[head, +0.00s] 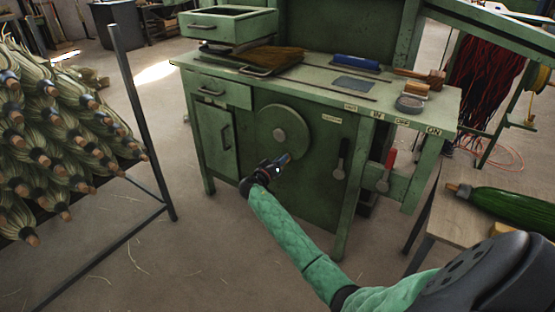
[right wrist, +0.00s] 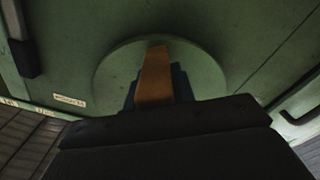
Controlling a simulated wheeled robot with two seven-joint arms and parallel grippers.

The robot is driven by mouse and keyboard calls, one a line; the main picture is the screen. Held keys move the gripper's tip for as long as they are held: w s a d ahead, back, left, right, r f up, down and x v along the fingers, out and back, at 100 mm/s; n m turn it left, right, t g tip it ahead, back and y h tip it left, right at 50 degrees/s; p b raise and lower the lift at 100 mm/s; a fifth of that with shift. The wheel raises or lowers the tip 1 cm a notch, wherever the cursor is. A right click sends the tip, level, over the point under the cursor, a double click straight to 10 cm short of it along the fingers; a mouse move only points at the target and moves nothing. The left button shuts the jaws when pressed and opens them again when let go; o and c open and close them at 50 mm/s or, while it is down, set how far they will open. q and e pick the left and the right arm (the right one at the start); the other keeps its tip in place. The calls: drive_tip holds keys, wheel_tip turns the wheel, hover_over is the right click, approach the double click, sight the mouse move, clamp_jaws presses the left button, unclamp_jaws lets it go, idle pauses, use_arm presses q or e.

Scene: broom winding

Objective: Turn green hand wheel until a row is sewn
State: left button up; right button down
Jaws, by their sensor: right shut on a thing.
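The green hand wheel (head: 283,132) is a round disc on the front of the green machine bench, and it also shows in the right wrist view (right wrist: 112,72). My right gripper (head: 283,160) is at the wheel's lower edge. In the right wrist view a brown wooden handle (right wrist: 154,75) stands out in front of the wheel, between dark gripper fingers (right wrist: 155,88). The right gripper is shut on this handle. In the head view the gripper hides the handle. My left gripper is not in view.
The green bench (head: 300,80) carries a blue-handled tool, a wooden mallet (head: 420,75) and a broom head (head: 262,60). Levers (head: 341,158) hang right of the wheel. A rack of brooms (head: 50,130) stands left. A table (head: 480,225) with a green bundle (head: 510,205) is at right.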

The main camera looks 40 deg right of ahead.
drive_tip(key=s+n+p, duration=0.1)
drive_tip(key=r+n+p, duration=0.1)
drive_tip(key=n, duration=0.1)
drive_tip(key=s+d+r+n+p, duration=0.1)
drive_tip(key=p, duration=0.1)
drive_tip(key=shift+s+r, duration=0.1)
drive_tip(key=shift+s, duration=0.25)
drive_tip(key=n+p, duration=0.1)
drive_tip(key=s+r+n+p, duration=0.1)
drive_tip(key=shift+d+r+n, duration=0.15)
drive_tip(key=shift+d+n, duration=0.1)
drive_tip(key=shift+n, duration=0.05)
drive_tip(key=r+n+p, duration=0.2)
drive_tip(key=p, duration=0.1)
drive_tip(key=shift+s+d+n, duration=0.2)
drive_tip(key=shift+s+n, duration=0.2)
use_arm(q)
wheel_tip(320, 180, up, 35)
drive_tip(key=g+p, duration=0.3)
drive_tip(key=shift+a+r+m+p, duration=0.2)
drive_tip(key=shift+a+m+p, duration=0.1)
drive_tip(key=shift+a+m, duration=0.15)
use_arm(e)
drive_tip(key=r+n, duration=0.1)
drive_tip(key=n, duration=0.2)
drive_tip(key=shift+s+r, duration=0.25)
drive_tip(key=shift+r, duration=0.15)
